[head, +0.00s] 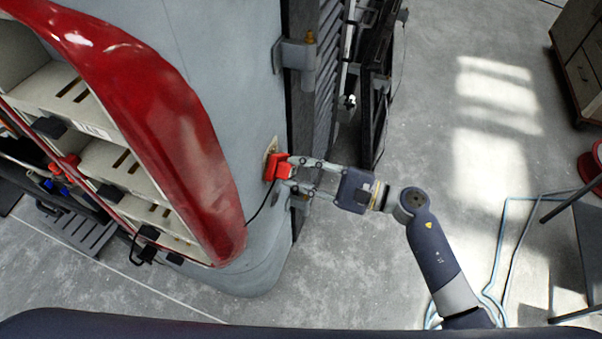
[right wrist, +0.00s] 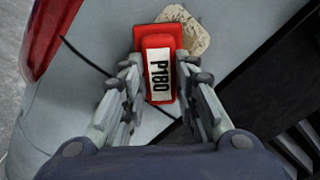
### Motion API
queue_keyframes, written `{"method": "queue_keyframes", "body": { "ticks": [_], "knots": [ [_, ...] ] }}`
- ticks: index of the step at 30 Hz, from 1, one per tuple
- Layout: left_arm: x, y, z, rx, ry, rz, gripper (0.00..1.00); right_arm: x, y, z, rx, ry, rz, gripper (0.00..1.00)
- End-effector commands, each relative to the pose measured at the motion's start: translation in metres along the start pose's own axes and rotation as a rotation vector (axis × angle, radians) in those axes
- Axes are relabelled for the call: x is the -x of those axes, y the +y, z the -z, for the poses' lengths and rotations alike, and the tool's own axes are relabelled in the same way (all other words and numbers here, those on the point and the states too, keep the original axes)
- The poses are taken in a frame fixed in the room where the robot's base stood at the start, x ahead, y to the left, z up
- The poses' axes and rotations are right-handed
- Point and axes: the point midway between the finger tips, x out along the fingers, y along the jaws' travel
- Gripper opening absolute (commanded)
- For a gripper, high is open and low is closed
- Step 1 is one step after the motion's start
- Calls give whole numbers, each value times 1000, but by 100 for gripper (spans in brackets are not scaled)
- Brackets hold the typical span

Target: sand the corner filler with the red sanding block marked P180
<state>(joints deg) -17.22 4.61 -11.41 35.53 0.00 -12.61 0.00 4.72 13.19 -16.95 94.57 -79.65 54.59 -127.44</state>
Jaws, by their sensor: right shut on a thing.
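The red sanding block (head: 277,167) is held in my right gripper (head: 291,175), whose fingers are shut on its sides. In the right wrist view, the block (right wrist: 159,40) shows its white label reading P180 between the fingertips of my right gripper (right wrist: 159,84). The corner filler is a beige patch (right wrist: 192,32) on the grey coach panel, beside and partly behind the block. Only a thin edge of the filler (head: 271,145) shows in the head view. The block is at the panel by the filler; I cannot tell whether it touches. My left gripper is not in view.
The grey coach corner (head: 225,80) has a red-trimmed opening with shelves (head: 110,160) at left. A hinge bracket (head: 296,55) and dark slatted panel stand right of the corner. A thin black cable runs down the panel. Blue hoses (head: 505,225) lie on the open floor at right.

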Motion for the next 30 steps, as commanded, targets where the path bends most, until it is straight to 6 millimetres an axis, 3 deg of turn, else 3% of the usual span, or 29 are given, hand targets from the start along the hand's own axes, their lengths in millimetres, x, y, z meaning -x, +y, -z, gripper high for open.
{"method": "queue_keyframes", "body": {
  "ticks": [7,30],
  "knots": [
    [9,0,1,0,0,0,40,-2,-18,-18,5,-1,1,9],
    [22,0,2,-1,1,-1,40,-5,-48,-50,4,-4,2,9]
  ]
}}
